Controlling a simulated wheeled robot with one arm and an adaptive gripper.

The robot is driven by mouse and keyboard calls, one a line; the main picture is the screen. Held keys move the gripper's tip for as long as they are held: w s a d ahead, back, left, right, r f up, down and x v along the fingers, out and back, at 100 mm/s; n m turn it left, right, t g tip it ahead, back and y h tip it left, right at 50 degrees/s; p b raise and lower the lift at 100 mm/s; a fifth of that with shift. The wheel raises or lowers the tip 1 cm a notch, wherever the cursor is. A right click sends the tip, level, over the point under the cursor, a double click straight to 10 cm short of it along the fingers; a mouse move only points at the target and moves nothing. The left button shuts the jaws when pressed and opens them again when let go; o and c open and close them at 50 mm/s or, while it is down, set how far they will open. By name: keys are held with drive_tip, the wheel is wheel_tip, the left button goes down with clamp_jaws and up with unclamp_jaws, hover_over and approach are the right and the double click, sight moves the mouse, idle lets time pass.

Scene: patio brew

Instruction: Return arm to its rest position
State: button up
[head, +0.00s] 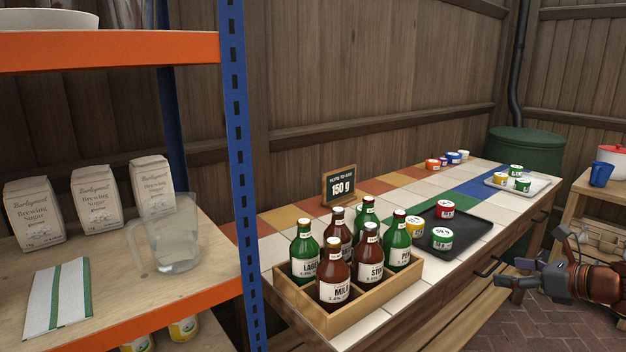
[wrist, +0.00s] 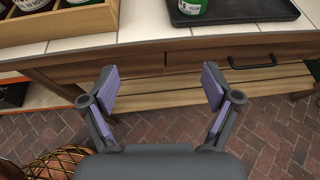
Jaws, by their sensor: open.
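My gripper (head: 535,274) is at the right edge of the head view, in front of the tiled counter (head: 402,299) and clear of it. In the wrist view my gripper (wrist: 160,88) is open, its two purple-padded fingers spread wide with nothing between them. Beyond the fingers, the wrist view shows the counter front with a drawer and black handle, and brick paving below.
A wooden crate of bottles (head: 372,301), a black tray (head: 466,226) with tins and a grey tray (head: 536,187) with tins stand on the counter. A shelf unit (head: 120,328) fills the left. A side table (head: 590,190) is at right.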

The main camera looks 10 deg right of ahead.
drive_tip(key=s+a+f+n+g+y, duration=0.1)
drive_tip(key=s+a+f+n+g, duration=0.15)
drive_tip(key=a+n, duration=0.45)
drive_tip(key=s+a+f+n+g, duration=0.1)
drive_tip(key=a+n+g, duration=0.15)
drive_tip(key=a, duration=0.95)
drive_tip(key=s+a+f+n+g+y, duration=0.15)
drive_tip(key=a+n+g, duration=0.3)
drive_tip(key=a, duration=0.45)
drive_tip(key=s+a+f+n+g+h, duration=0.2)
drive_tip(key=s+a+n, duration=0.25)
drive_tip(key=s, duration=0.25)
drive_tip(key=s+a+f+n+g+h, duration=0.2)
drive_tip(key=s+a+n, duration=0.1)
drive_tip(key=s+n, duration=0.25)
drive_tip(key=s+d+f+n+g+h, duration=0.2)
drive_tip(key=s+d+n+h, duration=0.15)
drive_tip(key=s+n, duration=0.6)
drive_tip(key=s+r+m+t+p, duration=0.1)
drive_tip(key=s+r+m+p, duration=0.1)
drive_tip(key=r+p, duration=2.2)
wheel_tip(320, 180, up, 2)
drive_tip(key=shift+s+r+m+h+p, duration=0.1)
drive_tip(key=shift+s+m+h+p, duration=0.25)
drive_tip(key=shift+s, duration=0.15)
